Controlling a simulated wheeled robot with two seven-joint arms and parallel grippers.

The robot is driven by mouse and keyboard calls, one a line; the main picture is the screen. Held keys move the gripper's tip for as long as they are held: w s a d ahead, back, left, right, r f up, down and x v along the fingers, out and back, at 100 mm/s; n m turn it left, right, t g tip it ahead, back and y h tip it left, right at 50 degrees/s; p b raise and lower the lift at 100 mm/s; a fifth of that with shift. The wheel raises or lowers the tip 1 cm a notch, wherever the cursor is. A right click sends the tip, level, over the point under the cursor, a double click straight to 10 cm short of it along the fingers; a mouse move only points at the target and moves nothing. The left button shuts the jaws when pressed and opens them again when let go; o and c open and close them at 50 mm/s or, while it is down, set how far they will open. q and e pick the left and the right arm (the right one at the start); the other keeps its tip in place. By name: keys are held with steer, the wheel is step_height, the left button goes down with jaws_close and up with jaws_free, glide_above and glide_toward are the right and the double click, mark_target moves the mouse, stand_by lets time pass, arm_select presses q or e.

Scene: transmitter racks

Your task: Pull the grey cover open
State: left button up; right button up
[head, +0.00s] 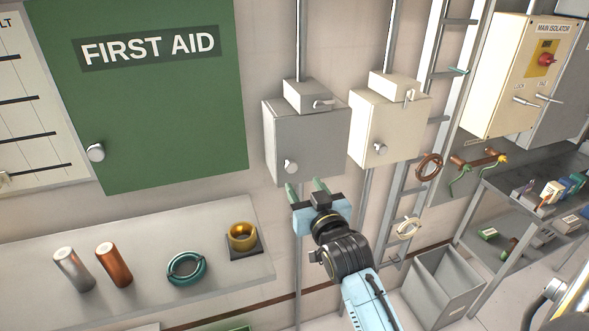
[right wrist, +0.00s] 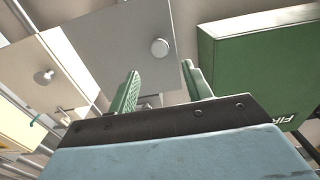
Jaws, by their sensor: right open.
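The grey cover (head: 318,135) is the front of a grey wall box with a round pale knob (head: 291,167) near its lower left. The cover looks shut. My right gripper (head: 306,188) is open and empty, just below the box and its knob, with its green fingers pointing up. In the right wrist view the grey cover (right wrist: 120,45) and its knob (right wrist: 159,48) show beyond the open fingers (right wrist: 160,80), apart from them. My left gripper is in neither view.
A cream box (head: 385,130) with a similar knob hangs right of the grey one. The green first aid cabinet (head: 160,120) is on the left. Below it a shelf (head: 140,290) holds cylinders, a teal ring and a brass cup. A grey bin (head: 440,285) stands lower right.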

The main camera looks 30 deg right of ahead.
mark_target(292, 168)
steer(key=x, duration=0.7)
steer(key=shift+w+p, duration=0.2)
steer(key=shift+p, duration=0.15)
steer(key=shift+c, duration=0.2)
jaws_close()
